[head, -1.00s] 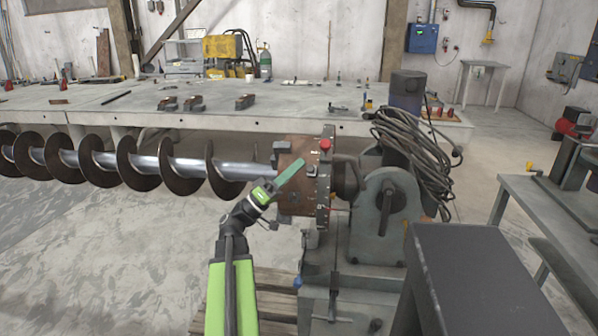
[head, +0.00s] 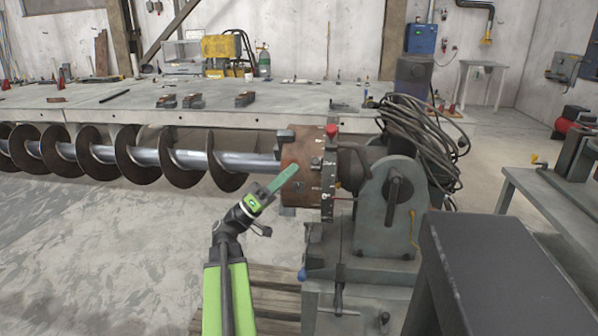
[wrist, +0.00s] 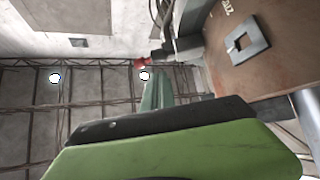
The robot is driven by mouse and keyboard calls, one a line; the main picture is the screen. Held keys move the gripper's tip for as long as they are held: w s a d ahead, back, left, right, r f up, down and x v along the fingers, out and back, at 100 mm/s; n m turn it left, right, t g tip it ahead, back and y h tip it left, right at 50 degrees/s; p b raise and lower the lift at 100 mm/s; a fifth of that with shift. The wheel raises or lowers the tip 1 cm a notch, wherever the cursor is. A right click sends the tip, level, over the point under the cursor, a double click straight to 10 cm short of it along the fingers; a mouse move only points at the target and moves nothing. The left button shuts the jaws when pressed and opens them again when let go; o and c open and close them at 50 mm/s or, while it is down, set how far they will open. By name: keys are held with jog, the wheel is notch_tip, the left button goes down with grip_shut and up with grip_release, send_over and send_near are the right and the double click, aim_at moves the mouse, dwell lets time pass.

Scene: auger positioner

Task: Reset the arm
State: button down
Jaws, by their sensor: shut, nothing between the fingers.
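My gripper (head: 294,169) is in the middle of the head view, its green fingers together and empty, pointing up and right. The fingertips appear in front of the rusty brown chuck drum (head: 300,170) of the positioner; I cannot tell whether they touch it. The wrist view shows the green fingers (wrist: 156,92) and the brown plate-like drum surface (wrist: 265,72) to their right. The long auger (head: 235,162), a grey shaft with dark spiral flights, runs left from the drum. A red knob (head: 332,130) sits on the drum's flange.
The grey positioner stand (head: 385,220) is right of the drum, with coiled cables (head: 425,135) hanging behind it. A long workbench (head: 90,110) with clamps stands behind the auger. A dark box-shaped surface (head: 490,265) fills the lower right. Floor at left is open.

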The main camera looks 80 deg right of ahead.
jog(key=b+v, duration=0.1)
jog(key=v, duration=0.3)
jog(key=shift+w+a+f+b, duration=0.1)
jog(key=shift+f+b, duration=0.05)
jog(key=shift+b, duration=0.25)
